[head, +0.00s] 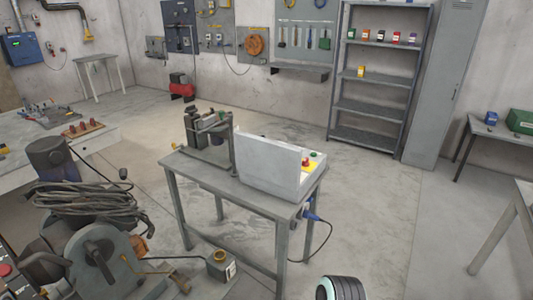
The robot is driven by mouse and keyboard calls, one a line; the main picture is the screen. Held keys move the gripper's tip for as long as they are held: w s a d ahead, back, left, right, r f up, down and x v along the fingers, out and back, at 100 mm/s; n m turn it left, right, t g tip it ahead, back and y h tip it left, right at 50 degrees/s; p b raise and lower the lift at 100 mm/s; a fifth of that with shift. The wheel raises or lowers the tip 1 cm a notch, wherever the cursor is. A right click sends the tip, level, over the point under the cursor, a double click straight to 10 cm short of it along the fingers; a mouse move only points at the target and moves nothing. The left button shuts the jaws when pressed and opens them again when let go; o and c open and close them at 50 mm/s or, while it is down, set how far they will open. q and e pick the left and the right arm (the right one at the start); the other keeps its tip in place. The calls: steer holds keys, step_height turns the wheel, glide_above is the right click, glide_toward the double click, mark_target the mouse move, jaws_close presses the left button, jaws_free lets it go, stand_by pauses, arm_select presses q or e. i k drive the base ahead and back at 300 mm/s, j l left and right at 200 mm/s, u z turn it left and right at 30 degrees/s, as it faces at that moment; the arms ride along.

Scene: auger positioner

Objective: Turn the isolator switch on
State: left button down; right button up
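A grey control box (268,165) stands on a small grey metal table in the middle of the head view. Its sloped face is turned away to the right and shows only in part. On that face are a red knob (305,163) by a yellow plate (311,166), and a green button (314,154). The red knob on yellow looks like an isolator switch, but its position is too small to tell. Neither gripper is in view. A white and black rounded part with a teal ring at the bottom edge appears to be my own arm.
The small table (200,168) also carries a dark clamp-like device (208,130). A blue plug (311,214) and cable hang at its right side. A machine with coiled cable (90,205) fills the lower left. Shelving (366,105) stands behind. The floor right of the table is clear.

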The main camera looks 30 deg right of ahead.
mark_target(305, 162)
steer(key=i+l+u, duration=0.1)
steer(key=l+u, duration=0.25)
steer(key=l, duration=0.15)
steer(key=l+u, duration=0.3)
steer(key=l, duration=0.2)
steer(key=l+u, duration=0.2)
steer(key=l, duration=0.85)
